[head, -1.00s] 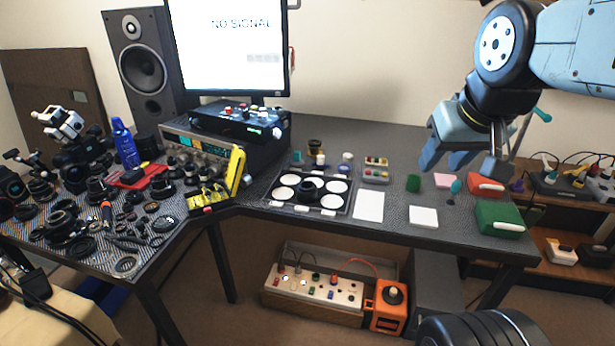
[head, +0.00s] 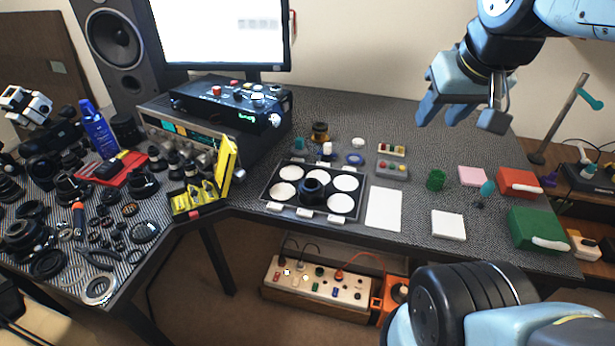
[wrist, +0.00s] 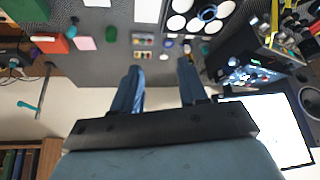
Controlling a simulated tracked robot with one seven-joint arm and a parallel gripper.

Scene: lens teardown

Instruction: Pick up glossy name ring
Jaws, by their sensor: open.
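My gripper (head: 463,117) is open and empty, raised above the back right of the bench. In the wrist view its two fingers (wrist: 160,70) stand apart with nothing between them. Several dark rings lie among lens parts on the striped mat at left, including a flat ring with a pale centre (head: 99,288) at the near edge and a dark ring (head: 145,232) farther back. A black ring-shaped part (head: 313,187) stands in the middle of the tray; it also shows in the wrist view (wrist: 207,13). I cannot tell which one is the glossy name ring.
The tray (head: 268,207) has several white round pads. A yellow case (head: 228,165) stands open left of it. A white sheet (head: 383,208), a white block (head: 448,225), a green box (head: 537,229) and a red box (head: 519,183) lie right. The monitor (head: 222,38) stands behind.

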